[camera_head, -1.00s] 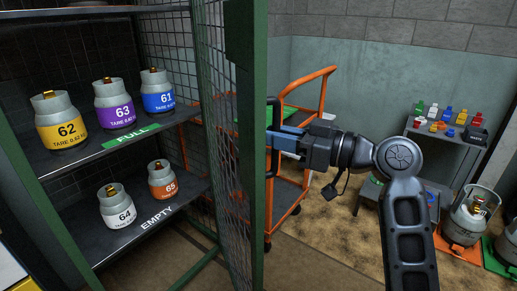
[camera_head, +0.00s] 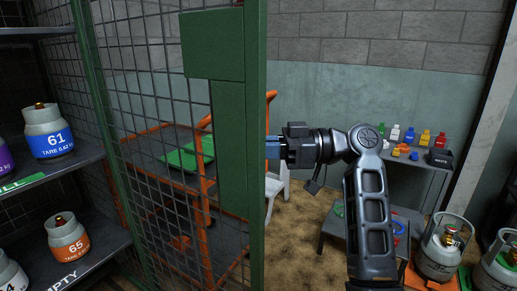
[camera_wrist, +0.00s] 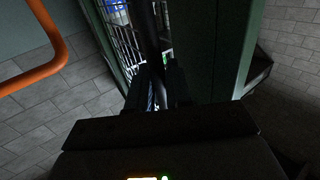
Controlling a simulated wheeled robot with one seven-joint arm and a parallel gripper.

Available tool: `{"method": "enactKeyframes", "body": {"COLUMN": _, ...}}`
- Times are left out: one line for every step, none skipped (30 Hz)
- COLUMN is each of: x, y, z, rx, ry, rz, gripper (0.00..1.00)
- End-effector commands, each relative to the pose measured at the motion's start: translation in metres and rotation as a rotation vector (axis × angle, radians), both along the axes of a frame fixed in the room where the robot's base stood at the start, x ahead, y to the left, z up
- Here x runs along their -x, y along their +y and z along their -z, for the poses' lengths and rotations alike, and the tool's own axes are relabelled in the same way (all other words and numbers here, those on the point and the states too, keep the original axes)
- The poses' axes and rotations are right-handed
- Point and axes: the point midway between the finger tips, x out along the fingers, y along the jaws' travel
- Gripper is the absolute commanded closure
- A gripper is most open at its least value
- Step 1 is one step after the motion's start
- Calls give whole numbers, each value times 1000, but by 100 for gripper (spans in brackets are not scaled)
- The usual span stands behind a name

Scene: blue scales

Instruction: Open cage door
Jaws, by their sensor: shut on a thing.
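The cage door (camera_head: 228,130) has a green frame and wire mesh. It stands open in the head view, swung out beside the shelves on the left. My gripper (camera_head: 272,148) is at the door's free edge, on its right side, with its fingertips partly hidden by the green frame. In the wrist view, my gripper (camera_wrist: 158,90) has its dark fingers closed around a dark upright bar (camera_wrist: 150,35), which looks like the door handle. The green door frame (camera_wrist: 210,50) shows just beyond it.
Shelves at the left hold numbered gas canisters, such as the blue 61 (camera_head: 55,140) and orange 65 (camera_head: 66,245). An orange trolley (camera_head: 207,215) stands behind the mesh. A grey side table (camera_head: 425,175) with small bottles and gas cylinders (camera_head: 440,245) are at the right.

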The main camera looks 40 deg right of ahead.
Motion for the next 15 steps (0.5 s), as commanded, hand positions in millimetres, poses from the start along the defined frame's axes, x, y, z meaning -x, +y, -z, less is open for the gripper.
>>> {"method": "enactKeyframes", "body": {"x": -7, "y": 7, "z": -2, "rx": -1, "ry": -2, "rz": -14, "gripper": 100}}
{"method": "enactKeyframes", "body": {"x": -7, "y": 7, "z": -3, "rx": -1, "ry": -2, "rz": -15, "gripper": 100}}
{"method": "enactKeyframes", "body": {"x": -7, "y": 7, "z": -3, "rx": -1, "ry": -2, "rz": -17, "gripper": 100}}
{"method": "enactKeyframes", "body": {"x": -7, "y": 7, "z": -3, "rx": -1, "ry": -2, "rz": -18, "gripper": 100}}
{"method": "enactKeyframes", "body": {"x": -7, "y": 7, "z": -3, "rx": -1, "ry": -2, "rz": -18, "gripper": 100}}
{"method": "enactKeyframes", "body": {"x": -7, "y": 7, "z": -3, "rx": -1, "ry": -2, "rz": -19, "gripper": 100}}
{"method": "enactKeyframes", "body": {"x": -7, "y": 7, "z": -3, "rx": -1, "ry": -2, "rz": -19, "gripper": 100}}
{"method": "enactKeyframes", "body": {"x": -7, "y": 7, "z": -3, "rx": 0, "ry": -1, "rz": -18, "gripper": 100}}
{"method": "enactKeyframes", "body": {"x": -7, "y": 7, "z": -3, "rx": 0, "ry": -1, "rz": -18, "gripper": 100}}
{"method": "enactKeyframes", "body": {"x": -7, "y": 7, "z": -3, "rx": 0, "ry": -1, "rz": -18, "gripper": 100}}
{"method": "enactKeyframes", "body": {"x": -7, "y": 7, "z": -3, "rx": 0, "ry": -1, "rz": -18, "gripper": 100}}
{"method": "enactKeyframes", "body": {"x": -7, "y": 7, "z": -3, "rx": 0, "ry": -1, "rz": -18, "gripper": 100}}
{"method": "enactKeyframes", "body": {"x": -7, "y": 7, "z": -3, "rx": 0, "ry": -1, "rz": -18, "gripper": 100}}
{"method": "enactKeyframes", "body": {"x": -7, "y": 7, "z": -3, "rx": 0, "ry": -1, "rz": -18, "gripper": 79}}
{"method": "enactKeyframes", "body": {"x": -7, "y": 8, "z": -3, "rx": 1, "ry": -2, "rz": -19, "gripper": 75}}
